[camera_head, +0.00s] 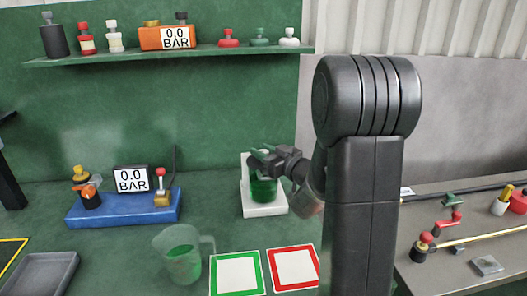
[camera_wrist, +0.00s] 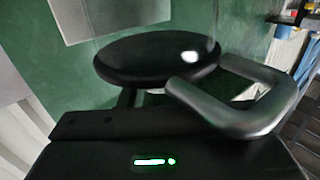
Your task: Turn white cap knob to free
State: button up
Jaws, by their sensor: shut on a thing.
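A white stand (camera_head: 266,210) with an upright back sits on the green bench, with a green vessel (camera_head: 264,190) on it. My gripper (camera_head: 262,160) is over the vessel, and its jaws are shut at the top of it. In the wrist view a black round disc (camera_wrist: 155,60) lies just ahead of my gripper, beside a grey metal loop (camera_wrist: 245,108). I cannot tell exactly where the jaws touch. A white-capped knob (camera_head: 289,38) stands at the right end of the shelf, and a white bottle-like piece (camera_head: 115,38) stands further left, both far from my gripper.
A jug of green liquid (camera_head: 183,256) stands in front, left of the green-framed card (camera_head: 237,273) and red-framed card (camera_head: 294,268). A blue base (camera_head: 125,208) with a gauge is at the left. A shelf (camera_head: 200,53) runs above. A grey bench (camera_head: 455,262) with pipe fittings is at the right.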

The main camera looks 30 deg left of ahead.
jog(key=n+g+p, duration=0.1)
jog(key=n+g, duration=0.1)
jog(key=g, duration=0.2)
jog(key=n+g+p, duration=0.1)
jog(key=n+g, duration=0.2)
jog(key=shift+w+r+g+p, duration=0.15)
jog(key=shift+g+p, duration=0.2)
jog(key=shift+g, duration=0.05)
jog(key=n+g+h+p, duration=0.1)
jog(key=n+g, duration=0.1)
jog(key=g, duration=0.2)
jog(key=n+g+h+p, duration=0.1)
jog(key=n+g+h, duration=0.1)
jog(key=n+g, duration=0.1)
jog(key=shift+n+g+p, duration=0.3)
jog(key=shift+g+p, duration=0.1)
jog(key=n+g+h+p, duration=0.2)
jog(key=g+h+p, duration=0.1)
jog(key=p, duration=0.1)
jog(key=shift+r+n+p, duration=0.15)
jog(key=shift+n+p, duration=0.15)
jog(key=shift+n+g+h+p, duration=0.4)
jog(key=shift+h+p, duration=0.1)
jog(key=shift+p, duration=0.45)
jog(key=shift+f+n+g+h+p, duration=0.2)
jog(key=shift+n+g+h+p, duration=0.15)
jog(key=shift+h+p, duration=0.45)
jog(key=o, duration=0.9)
jog(key=shift+o, duration=0.2)
